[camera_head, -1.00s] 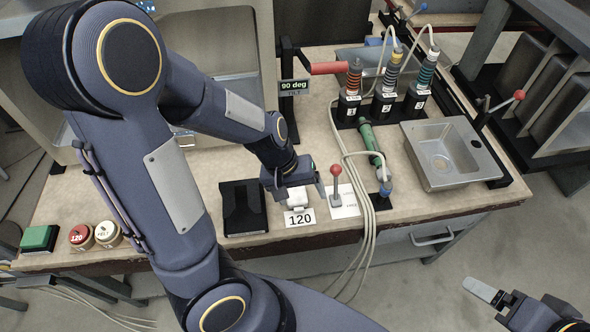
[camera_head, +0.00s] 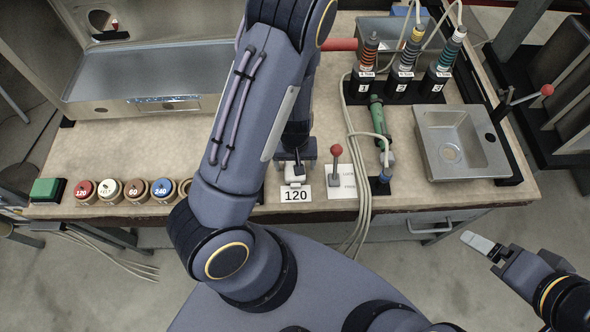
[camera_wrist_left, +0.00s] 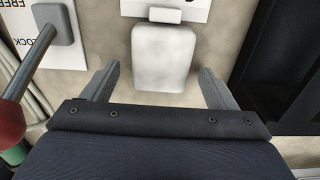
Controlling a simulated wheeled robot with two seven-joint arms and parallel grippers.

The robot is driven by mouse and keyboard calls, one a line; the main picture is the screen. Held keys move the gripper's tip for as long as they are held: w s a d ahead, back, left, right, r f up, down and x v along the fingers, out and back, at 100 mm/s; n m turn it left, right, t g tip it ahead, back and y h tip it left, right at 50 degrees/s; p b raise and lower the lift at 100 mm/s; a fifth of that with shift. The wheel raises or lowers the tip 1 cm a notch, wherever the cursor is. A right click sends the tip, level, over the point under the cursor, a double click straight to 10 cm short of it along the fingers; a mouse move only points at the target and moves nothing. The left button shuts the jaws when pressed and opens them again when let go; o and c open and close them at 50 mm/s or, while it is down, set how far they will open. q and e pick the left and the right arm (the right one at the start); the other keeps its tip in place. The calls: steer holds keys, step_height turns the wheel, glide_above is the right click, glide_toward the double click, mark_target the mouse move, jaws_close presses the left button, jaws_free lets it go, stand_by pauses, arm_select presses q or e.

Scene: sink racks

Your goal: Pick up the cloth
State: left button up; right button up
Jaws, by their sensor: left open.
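A small white rounded block (camera_head: 294,177) lies on the worktop just behind the "120" label. It may be the folded cloth; no other cloth shows clearly. In the left wrist view the white block (camera_wrist_left: 163,55) lies between and slightly beyond the fingertips. My left gripper (camera_head: 296,165) is above it, pointing down. Its two fingers (camera_wrist_left: 159,70) are open, one on each side of the block, with a gap at both sides. My right gripper (camera_head: 482,246) is at the lower right, off the bench and away from the block; its jaw state is unclear.
A red-knobbed lever (camera_head: 337,165) stands close to the right of the white block. Hoses (camera_head: 357,215) hang over the front edge beyond it. A steel sink (camera_head: 452,140) is at the right.

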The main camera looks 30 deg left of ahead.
arm_select(q)
steer(key=shift+f, duration=0.45)
steer(key=shift+c, duration=0.3)
steer(key=c, duration=1.1)
steer(key=shift+r, duration=0.15)
